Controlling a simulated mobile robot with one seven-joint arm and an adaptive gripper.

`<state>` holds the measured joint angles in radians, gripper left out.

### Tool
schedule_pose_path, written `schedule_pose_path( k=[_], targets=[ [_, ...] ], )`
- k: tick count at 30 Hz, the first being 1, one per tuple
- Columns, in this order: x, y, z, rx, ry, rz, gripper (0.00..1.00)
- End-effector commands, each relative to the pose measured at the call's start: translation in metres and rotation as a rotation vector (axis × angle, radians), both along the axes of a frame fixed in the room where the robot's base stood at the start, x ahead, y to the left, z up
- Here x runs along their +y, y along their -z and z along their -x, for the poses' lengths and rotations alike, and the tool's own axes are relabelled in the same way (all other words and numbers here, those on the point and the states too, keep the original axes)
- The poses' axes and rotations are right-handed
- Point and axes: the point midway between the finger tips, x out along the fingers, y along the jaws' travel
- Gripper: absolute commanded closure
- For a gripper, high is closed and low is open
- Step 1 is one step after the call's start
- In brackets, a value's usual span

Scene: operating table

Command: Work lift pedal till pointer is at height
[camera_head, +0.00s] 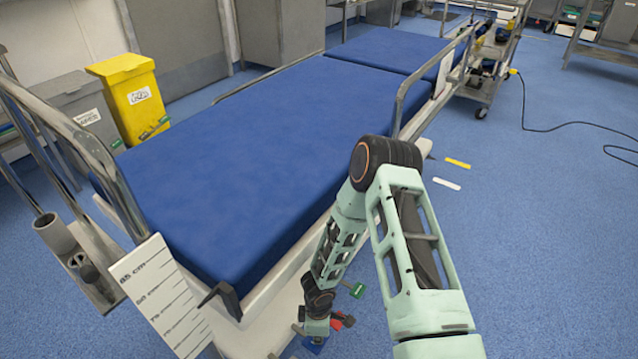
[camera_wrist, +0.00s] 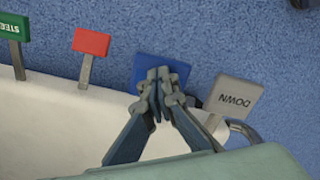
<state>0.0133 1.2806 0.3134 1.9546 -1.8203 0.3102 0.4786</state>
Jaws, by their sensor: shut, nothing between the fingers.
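In the wrist view my gripper (camera_wrist: 158,90) is shut and empty, with its fingertips over the blue pedal (camera_wrist: 148,64). The fingers hide part of this pedal and I see no word on it. I cannot tell whether they touch it.
The blue mattress (camera_head: 230,165) of the operating table fills the middle, with metal side rails (camera_head: 430,75). A yellow bin (camera_head: 133,97) stands at the left. A cart (camera_head: 490,60) and a cable lie back right.

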Motion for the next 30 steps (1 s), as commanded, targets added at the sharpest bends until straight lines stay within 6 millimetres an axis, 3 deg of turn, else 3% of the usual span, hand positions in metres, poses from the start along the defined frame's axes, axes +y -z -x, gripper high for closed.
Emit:
schedule_pose_path(
  k=[9,30],
  targets=[
    [0.0,-0.004,0.0,0.0,0.0,-0.001,1.0],
    [0.0,-0.069,0.0,0.0,0.0,0.0,1.0]
  ],
)
